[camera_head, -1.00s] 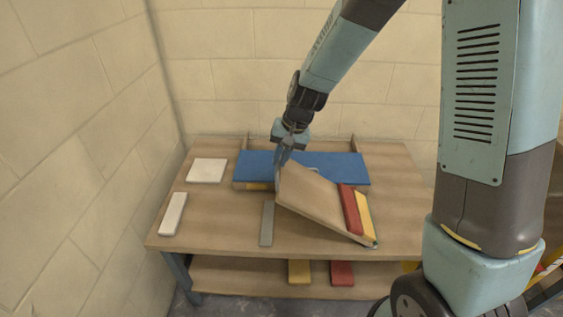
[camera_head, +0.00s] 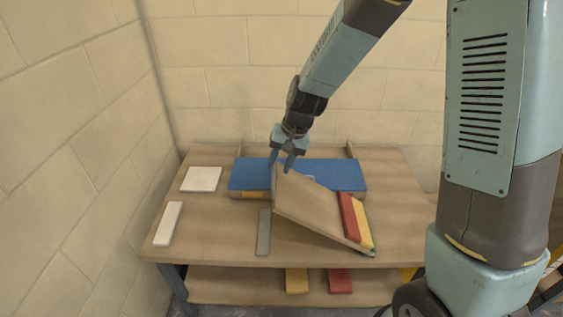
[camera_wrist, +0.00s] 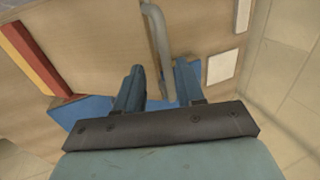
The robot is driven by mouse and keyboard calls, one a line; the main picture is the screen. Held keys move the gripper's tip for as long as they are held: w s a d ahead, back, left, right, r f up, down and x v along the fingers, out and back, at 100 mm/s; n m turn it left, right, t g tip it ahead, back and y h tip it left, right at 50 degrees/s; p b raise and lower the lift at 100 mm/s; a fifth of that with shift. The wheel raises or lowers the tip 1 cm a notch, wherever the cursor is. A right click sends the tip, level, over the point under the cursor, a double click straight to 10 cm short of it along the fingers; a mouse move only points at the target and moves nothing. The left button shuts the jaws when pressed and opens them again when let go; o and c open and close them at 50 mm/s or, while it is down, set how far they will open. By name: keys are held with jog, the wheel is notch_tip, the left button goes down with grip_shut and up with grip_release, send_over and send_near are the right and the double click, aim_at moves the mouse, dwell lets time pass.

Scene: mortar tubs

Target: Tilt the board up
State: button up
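The brown board (camera_head: 315,212) is tilted on the table, its left end raised and its right end low, by the red and yellow strips. A grey bent handle (camera_wrist: 156,35) shows at the board's raised side in the wrist view. My gripper (camera_head: 281,172) is at the raised end, its fingers spread apart. In the wrist view my gripper (camera_wrist: 158,80) has the handle between its fingers, with gaps visible. What holds the raised end up is hidden.
A blue slab (camera_head: 345,174) lies behind the board. A red strip (camera_head: 349,217) and a yellow strip (camera_head: 364,222) are at the board's right. A grey strip (camera_head: 264,232), a white strip (camera_head: 168,224) and a white tile (camera_head: 202,179) lie left on the table (camera_head: 215,240).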

jog(key=v, duration=1.3)
jog(key=shift+r, duration=0.3)
jog(key=shift+w+d, duration=0.1)
jog(key=s+d+r+t+h, duration=0.1)
jog(key=s+d+r+t, duration=0.1)
jog(key=s+d+r, duration=0.3)
jog(key=s+d+r+t+h, duration=0.2)
jog(key=s+d+r, duration=0.3)
jog(key=s+d, duration=0.8)
jog(key=shift+s+d+r+t+h, duration=0.35)
jog(key=shift+d+t, duration=0.45)
jog(key=shift+d, duration=1.65)
